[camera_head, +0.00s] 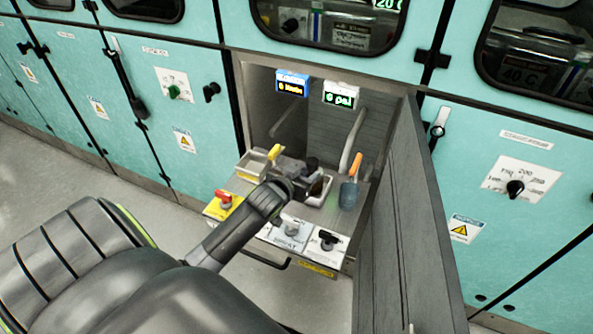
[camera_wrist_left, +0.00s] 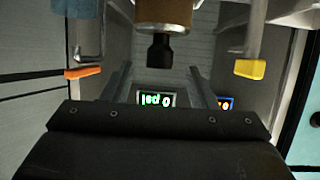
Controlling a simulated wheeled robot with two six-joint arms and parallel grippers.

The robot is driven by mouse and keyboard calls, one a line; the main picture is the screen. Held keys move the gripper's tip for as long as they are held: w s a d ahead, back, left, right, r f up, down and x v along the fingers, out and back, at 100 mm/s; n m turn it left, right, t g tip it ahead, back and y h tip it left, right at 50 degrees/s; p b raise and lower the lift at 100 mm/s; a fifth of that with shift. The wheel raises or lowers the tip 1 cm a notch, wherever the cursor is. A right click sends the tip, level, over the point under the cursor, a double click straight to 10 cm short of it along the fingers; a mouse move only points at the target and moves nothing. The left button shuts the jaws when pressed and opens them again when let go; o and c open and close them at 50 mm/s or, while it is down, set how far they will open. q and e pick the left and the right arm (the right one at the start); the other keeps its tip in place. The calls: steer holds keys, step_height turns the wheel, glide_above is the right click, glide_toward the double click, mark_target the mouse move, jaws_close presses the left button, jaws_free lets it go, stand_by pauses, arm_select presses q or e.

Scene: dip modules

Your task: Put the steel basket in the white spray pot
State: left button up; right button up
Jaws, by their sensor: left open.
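A narrow blue-grey basket (camera_head: 348,194) with an orange handle stands at the right of the bench; it shows at upper left in the wrist view (camera_wrist_left: 89,32). A light metal container (camera_head: 251,164) with a yellow handle is at the left of the bench. I cannot tell for certain which is the steel basket. A white-rimmed pot (camera_head: 319,192), probably the white spray pot, is partly hidden by my left gripper (camera_head: 300,176). This gripper is open, low over the middle of the bench, between the two handles. Its fingertips are unclear. My right gripper is not in view.
Blue-framed (camera_head: 292,84) and white-framed (camera_head: 341,95) displays are at the back of the recess. An open grey door (camera_head: 405,225) bounds the right. Red (camera_head: 223,199) and black (camera_head: 328,239) knobs line the front. A brown cylinder with black tip (camera_wrist_left: 162,25) hangs in the wrist view.

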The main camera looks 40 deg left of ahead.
arm_select(q)
steer(key=shift+v, duration=1.8)
steer(key=s+d+f+g, duration=0.2)
steer(key=s+g, duration=0.1)
steer(key=s, duration=0.6)
steer(key=s+d+f+m+g, duration=0.1)
steer(key=s+d+g, duration=0.15)
steer(key=s, duration=0.65)
steer(key=s+d+f+g, duration=0.15)
steer(key=s+g, duration=0.25)
steer(key=s, duration=0.5)
step_height(320, 180, down, 24)
steer(key=a+g, duration=0.2)
steer(key=s+d+f+h, duration=0.1)
steer(key=s+f, duration=1.5)
steer(key=shift+d+f+g, duration=0.3)
steer(key=shift+f+g, duration=0.05)
